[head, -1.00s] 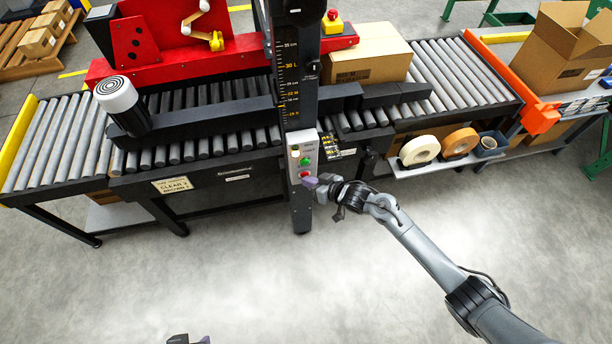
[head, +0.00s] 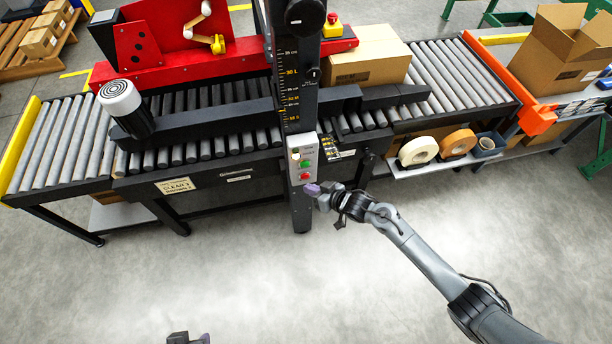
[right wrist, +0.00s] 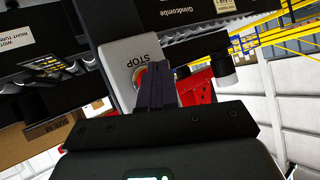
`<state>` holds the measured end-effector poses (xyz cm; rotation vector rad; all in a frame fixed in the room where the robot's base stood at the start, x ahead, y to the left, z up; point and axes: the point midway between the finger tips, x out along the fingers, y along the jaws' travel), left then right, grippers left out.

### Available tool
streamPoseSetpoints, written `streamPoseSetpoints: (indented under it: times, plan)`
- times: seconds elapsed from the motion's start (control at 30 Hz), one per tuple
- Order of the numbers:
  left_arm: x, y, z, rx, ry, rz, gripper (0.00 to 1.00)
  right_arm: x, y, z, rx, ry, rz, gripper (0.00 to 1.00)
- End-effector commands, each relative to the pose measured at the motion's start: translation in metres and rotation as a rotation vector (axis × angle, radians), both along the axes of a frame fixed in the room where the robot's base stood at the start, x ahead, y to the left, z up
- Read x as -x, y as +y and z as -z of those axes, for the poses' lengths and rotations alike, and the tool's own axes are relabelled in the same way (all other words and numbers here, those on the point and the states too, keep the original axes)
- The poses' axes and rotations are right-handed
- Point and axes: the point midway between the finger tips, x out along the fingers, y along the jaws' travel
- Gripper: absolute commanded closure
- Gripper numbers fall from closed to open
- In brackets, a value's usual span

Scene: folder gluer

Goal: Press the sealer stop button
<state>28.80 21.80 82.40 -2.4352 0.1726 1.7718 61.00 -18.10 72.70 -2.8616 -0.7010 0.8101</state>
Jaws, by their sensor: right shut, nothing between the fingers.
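The grey control box (head: 303,155) is fixed to the front of the dark sealer column. It carries a pale button at the top, a green button (head: 305,164) and the red stop button (head: 305,176) at the bottom. My right gripper (head: 312,189) is shut and empty, its tips just below and right of the red button. In the right wrist view, the shut fingers (right wrist: 160,88) partly cover the red button (right wrist: 139,76) under the word STOP. I cannot tell whether they touch it. Part of my left gripper (head: 188,338) shows at the bottom edge.
The roller conveyor (head: 190,150) runs behind the column with a carton (head: 366,58) on it. Tape rolls (head: 418,151) sit on a low shelf to the right. A red emergency button (head: 333,19) stands behind the column. The floor in front is clear.

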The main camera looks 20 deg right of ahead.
Motion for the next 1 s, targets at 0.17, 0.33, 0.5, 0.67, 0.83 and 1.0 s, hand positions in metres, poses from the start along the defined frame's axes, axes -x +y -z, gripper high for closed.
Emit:
streamPoseSetpoints:
  times: [0.17, 0.33, 0.5, 0.67, 0.83, 1.0]
  plan:
    - [0.000, -0.002, -0.022, 0.007, 0.000, -0.004, 0.57, 0.019, 0.003, -0.005, -0.001, 0.002, -0.002, 1.00]
    - [0.000, -0.002, -0.035, 0.007, 0.000, -0.004, 0.57, 0.035, 0.005, -0.004, 0.000, 0.002, -0.001, 1.00]
    - [0.000, -0.001, -0.043, 0.005, 0.000, -0.003, 0.57, 0.047, 0.006, -0.003, -0.001, 0.000, 0.000, 1.00]
    - [0.000, 0.000, -0.044, 0.000, -0.001, 0.000, 0.57, 0.050, 0.006, -0.001, 0.000, 0.000, 0.000, 1.00]
    - [0.000, 0.001, -0.043, -0.005, -0.001, 0.004, 0.57, 0.050, 0.006, 0.000, 0.000, 0.000, 0.000, 1.00]
    - [0.000, 0.002, -0.043, -0.007, -0.001, 0.004, 0.57, 0.050, 0.006, -0.001, 0.000, 0.000, 0.000, 1.00]
